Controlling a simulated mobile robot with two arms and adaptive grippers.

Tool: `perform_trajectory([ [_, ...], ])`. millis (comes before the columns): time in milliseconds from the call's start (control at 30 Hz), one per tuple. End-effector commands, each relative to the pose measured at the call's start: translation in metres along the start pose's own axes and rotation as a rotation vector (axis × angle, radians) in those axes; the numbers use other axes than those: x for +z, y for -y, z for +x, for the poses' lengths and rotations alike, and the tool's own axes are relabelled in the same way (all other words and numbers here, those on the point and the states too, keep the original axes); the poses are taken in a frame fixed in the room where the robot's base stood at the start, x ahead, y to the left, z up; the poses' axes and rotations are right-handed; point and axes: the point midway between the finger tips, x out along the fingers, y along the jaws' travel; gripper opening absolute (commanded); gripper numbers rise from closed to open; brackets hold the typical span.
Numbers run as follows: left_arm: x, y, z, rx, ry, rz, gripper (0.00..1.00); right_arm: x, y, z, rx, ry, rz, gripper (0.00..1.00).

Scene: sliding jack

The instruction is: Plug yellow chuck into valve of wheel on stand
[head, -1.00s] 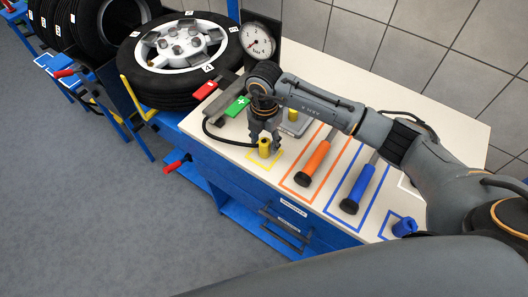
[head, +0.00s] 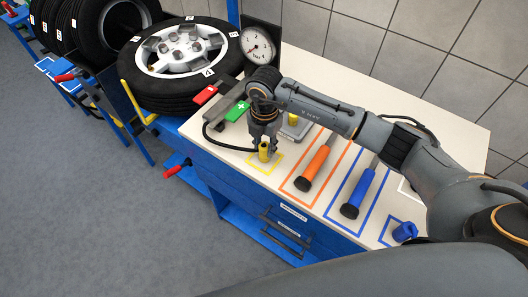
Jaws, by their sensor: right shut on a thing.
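The yellow chuck (head: 264,153) is upright inside the yellow outline on the bench, with a black hose running from it to the left. My right gripper (head: 264,146) points down over it and is shut on it. The chuck's lower end is at or very near the bench top; I cannot tell if it touches. The wheel (head: 180,55), a black tyre with a silver rim, lies on its stand at the upper left, away from the gripper. Its valve is too small to make out. My left gripper is not in view.
A pressure gauge (head: 257,45) stands behind the wheel's right side. An orange-handled tool (head: 315,168), a blue-handled tool (head: 357,194) and a blue chuck (head: 404,231) lie to the right.

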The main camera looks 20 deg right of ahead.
Motion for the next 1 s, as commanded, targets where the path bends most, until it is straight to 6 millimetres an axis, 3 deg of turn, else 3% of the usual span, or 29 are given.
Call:
perform_trajectory([
  [533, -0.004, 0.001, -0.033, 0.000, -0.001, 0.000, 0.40, 0.001, 0.000, -0.046, 0.001, 0.002, 0.000, 0.00],
  [1000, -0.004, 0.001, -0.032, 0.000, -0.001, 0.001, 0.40, 0.000, 0.001, -0.049, 0.002, 0.001, -0.036, 0.00],
])
